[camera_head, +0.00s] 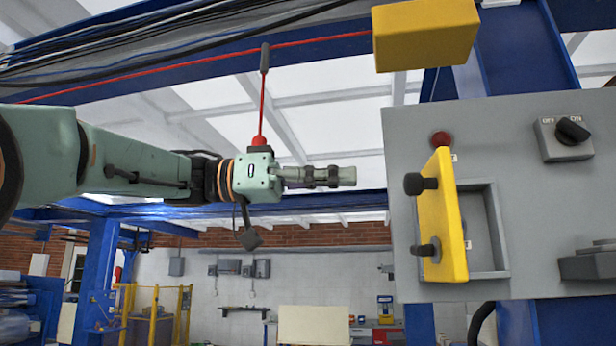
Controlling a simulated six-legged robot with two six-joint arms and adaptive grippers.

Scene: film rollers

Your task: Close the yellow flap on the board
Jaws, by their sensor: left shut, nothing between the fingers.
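The yellow flap (443,215) stands open on the grey board (540,205) at the right. It sticks out from the left side of a rectangular recess (485,230) and carries two dark knobs on its face. My left gripper (350,176) is shut and empty. It points right, to the left of the flap and a little above its middle, with a visible gap in the picture to the flap and the board. My right gripper is not in view.
A red knob (441,139) sits just above the flap. A black rotary switch (572,130) is at the board's upper right. A yellow box (425,35) hangs above the board.

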